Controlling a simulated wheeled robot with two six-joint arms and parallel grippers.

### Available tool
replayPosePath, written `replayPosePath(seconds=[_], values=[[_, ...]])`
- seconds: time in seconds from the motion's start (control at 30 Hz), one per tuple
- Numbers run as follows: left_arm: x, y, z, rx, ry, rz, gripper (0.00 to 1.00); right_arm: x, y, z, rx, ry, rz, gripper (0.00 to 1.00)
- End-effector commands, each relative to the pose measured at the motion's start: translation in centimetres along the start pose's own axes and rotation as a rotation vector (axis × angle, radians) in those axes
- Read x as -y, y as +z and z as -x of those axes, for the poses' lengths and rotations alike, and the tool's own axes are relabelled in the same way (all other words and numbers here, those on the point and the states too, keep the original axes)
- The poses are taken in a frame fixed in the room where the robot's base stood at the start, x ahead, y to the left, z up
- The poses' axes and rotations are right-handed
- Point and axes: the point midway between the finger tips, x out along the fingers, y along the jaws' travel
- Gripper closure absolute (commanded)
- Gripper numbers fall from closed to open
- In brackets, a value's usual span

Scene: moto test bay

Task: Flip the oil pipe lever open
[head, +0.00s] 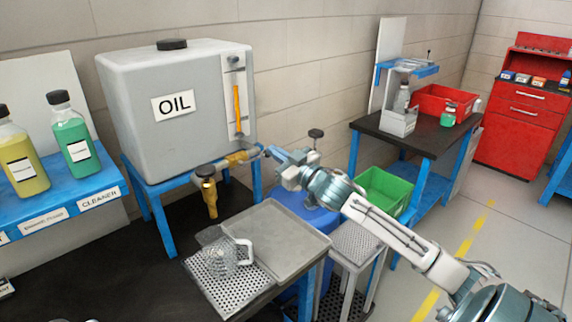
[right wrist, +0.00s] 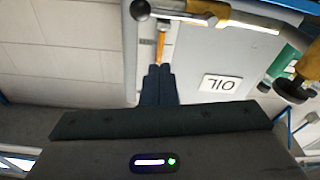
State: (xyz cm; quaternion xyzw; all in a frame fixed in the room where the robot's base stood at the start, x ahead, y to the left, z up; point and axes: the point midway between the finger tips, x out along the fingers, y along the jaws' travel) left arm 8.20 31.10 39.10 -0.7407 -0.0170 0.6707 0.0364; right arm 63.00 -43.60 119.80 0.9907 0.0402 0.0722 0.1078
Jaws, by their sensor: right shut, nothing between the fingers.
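The grey oil tank (head: 165,105) stands on a blue stand, and a brass pipe (head: 236,159) with a tap and a downward spout (head: 211,200) comes off its front. In the right wrist view, which shows the tank upside down, a silver lever (right wrist: 225,22) with a black ball end (right wrist: 140,10) lies along the brass pipe. My right gripper (head: 268,150) is shut and empty at the right end of the pipe, hiding part of the lever in the head view. In the right wrist view its dark fingertips (right wrist: 158,70) appear apart from the lever. My left gripper is out of view.
A clear jug (head: 226,252) with a white handle stands below the spout, on a perforated plate (head: 225,290) beside a grey tray (head: 275,228). Bottles (head: 70,135) stand on the blue shelf at left. A green bin (head: 383,192) is behind my right arm.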

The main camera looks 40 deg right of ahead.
Motion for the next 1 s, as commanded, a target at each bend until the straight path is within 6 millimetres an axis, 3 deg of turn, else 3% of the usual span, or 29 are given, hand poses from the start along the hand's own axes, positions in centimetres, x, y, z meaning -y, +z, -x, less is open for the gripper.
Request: replayPosePath(seconds=[0.43, 1.0], values=[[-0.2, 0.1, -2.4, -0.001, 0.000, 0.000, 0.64, 0.1, 0.2, 3.2, 0.003, -0.001, 0.006, 1.00], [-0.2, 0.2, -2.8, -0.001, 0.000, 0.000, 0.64, 0.2, -0.1, 3.8, -0.003, -0.002, -0.002, 1.00]])
